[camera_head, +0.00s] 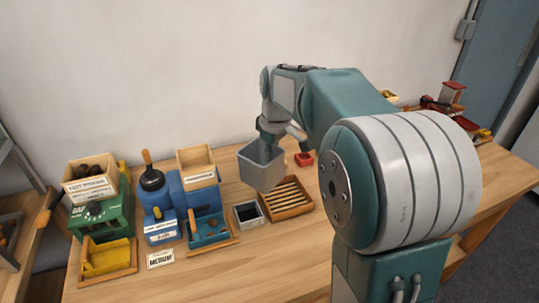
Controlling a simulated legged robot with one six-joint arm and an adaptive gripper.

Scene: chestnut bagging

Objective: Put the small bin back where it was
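The small bin (260,172) is a grey, open-topped, square box. It hangs above the workbench, over the left part of a slatted wooden tray (311,206). My gripper (268,140) is at the bin's back upper rim, and the bin appears to be held by it. The fingertips are mostly hidden behind and inside the bin. The bin looks slightly tilted. Its inside is mostly out of sight. A small square grey container with a dark inside (248,214) stands on the bench just left of the slatted tray.
A blue machine (180,195) with a wooden hopper and a green machine (104,215) with a bin of chestnuts stand at left. A small red tray (304,159) lies behind my arm. Bare bench (235,270) is in front. My arm hides much of the right side.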

